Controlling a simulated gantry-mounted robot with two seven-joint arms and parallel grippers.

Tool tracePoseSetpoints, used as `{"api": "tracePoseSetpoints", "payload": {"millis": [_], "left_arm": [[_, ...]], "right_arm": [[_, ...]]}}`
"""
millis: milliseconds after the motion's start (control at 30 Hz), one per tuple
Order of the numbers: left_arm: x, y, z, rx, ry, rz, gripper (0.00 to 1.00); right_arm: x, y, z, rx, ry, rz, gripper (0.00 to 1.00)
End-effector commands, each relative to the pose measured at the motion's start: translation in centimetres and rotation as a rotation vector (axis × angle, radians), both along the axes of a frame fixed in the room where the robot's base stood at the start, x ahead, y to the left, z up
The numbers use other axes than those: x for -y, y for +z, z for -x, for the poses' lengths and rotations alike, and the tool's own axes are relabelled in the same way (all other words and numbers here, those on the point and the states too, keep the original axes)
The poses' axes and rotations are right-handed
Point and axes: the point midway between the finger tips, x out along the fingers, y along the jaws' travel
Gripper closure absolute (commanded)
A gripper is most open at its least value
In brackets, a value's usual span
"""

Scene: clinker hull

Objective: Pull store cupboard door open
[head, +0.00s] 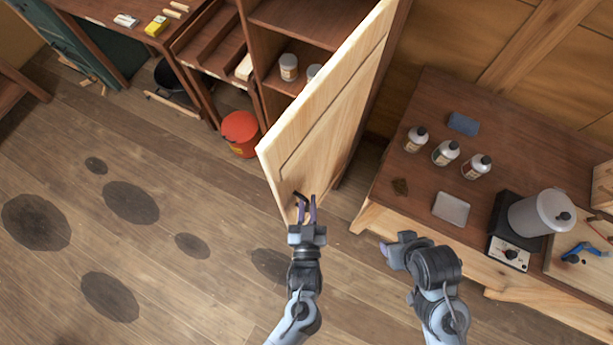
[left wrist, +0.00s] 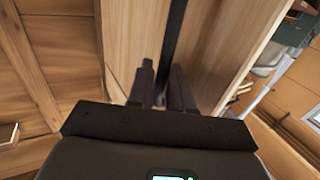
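The store cupboard door (head: 325,110) is pale wood and stands swung out from the brown cupboard (head: 262,50), whose shelves show at its left. My left gripper (head: 306,208) is at the door's lower end, with its two dark fingers slightly apart. In the left wrist view the fingers (left wrist: 164,88) lie on either side of a dark upright strip (left wrist: 174,40) with pale wood on both sides. The strip may be the handle; whether the fingers press on it cannot be told. My right gripper (head: 392,252) hangs near the workbench's front edge, its fingers partly hidden.
The workbench (head: 470,100) at the right holds several bottles (head: 446,153), a grey tin (head: 451,208) and a pot (head: 541,212) on a dark heater. A red bucket (head: 240,132) stands left of the door. The floor at the left is clear, with dark stains.

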Motion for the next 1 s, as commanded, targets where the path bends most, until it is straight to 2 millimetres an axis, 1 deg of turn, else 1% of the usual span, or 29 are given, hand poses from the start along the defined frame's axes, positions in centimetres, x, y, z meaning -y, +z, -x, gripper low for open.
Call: {"api": "tracePoseSetpoints", "payload": {"millis": [33,67,333,467,567,900,1000], "left_arm": [[0.0,-0.2,0.0,-0.002,-0.002,-0.001,0.73],[0.0,-0.2,0.0,-0.001,-0.001,-0.001,0.69],[0.0,0.1,0.0,0.003,0.001,0.000,0.69],[0.0,0.0,0.5,0.003,0.002,0.000,0.69],[-0.1,-0.1,1.5,0.002,0.002,0.001,0.69],[0.0,-0.2,7.2,0.000,0.000,0.000,0.69],[0.0,-0.1,8.7,-0.001,0.000,0.001,0.69]], "right_arm": [[0.0,-0.1,0.0,0.000,0.000,-0.001,0.50],[0.0,-0.1,0.0,0.000,0.000,-0.001,0.50],[0.1,0.0,-0.1,0.003,0.001,0.003,0.50],[0.2,-0.1,-0.1,0.002,0.003,0.007,0.50],[0.3,-0.4,-0.1,0.002,0.006,0.011,0.50],[0.3,-1.6,0.0,0.000,0.006,0.012,0.50],[0.3,-1.9,0.0,0.000,0.004,0.010,0.50]]}}
